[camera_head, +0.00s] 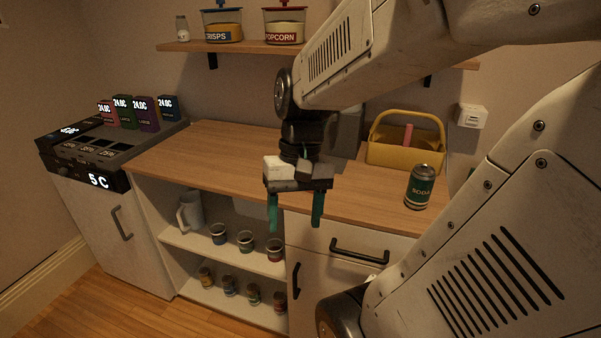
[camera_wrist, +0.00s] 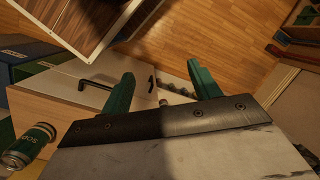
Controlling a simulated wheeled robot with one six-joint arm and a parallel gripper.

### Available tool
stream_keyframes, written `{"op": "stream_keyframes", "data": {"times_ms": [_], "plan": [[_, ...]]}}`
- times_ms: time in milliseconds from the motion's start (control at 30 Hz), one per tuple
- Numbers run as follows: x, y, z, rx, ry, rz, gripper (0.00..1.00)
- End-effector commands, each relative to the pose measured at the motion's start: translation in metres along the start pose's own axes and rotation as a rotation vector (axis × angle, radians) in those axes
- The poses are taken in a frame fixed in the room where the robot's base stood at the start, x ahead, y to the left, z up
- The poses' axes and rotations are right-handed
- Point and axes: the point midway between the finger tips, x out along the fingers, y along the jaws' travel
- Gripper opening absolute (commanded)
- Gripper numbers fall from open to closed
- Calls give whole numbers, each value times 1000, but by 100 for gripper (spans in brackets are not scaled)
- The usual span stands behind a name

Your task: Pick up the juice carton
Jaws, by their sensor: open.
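I cannot pick out the juice carton for certain. Several small box-shaped packs stand on the dark cooler unit at the left in the head view: a red one (camera_head: 107,114), a green one (camera_head: 123,112), a purple one (camera_head: 146,114) and a dark blue one (camera_head: 168,107). They carry "24.0C" readouts, and their smaller print is unreadable. My gripper (camera_head: 295,224) hangs in front of the counter's front edge, well to the right of these packs. Its two green fingers are apart with nothing between them, as the wrist view (camera_wrist: 163,90) also shows.
A green soda can (camera_head: 420,187) stands on the wooden counter (camera_head: 225,150), with a yellow basket (camera_head: 405,150) behind it. A shelf (camera_head: 240,47) above holds crisps and popcorn containers. Cups and jars fill the open shelves below. The counter's left half is clear.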

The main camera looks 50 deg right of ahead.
Motion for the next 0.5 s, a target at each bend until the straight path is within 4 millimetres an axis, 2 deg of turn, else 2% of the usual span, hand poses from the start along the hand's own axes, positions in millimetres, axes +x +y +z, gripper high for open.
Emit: {"op": "stream_keyframes", "data": {"times_ms": [267, 367, 500], "plan": [[25, 54, -86, 735, -189, -454, 62], [32, 88, -124, 1027, -237, -660, 62], [39, 149, -175, 1422, -289, -967, 62]]}}
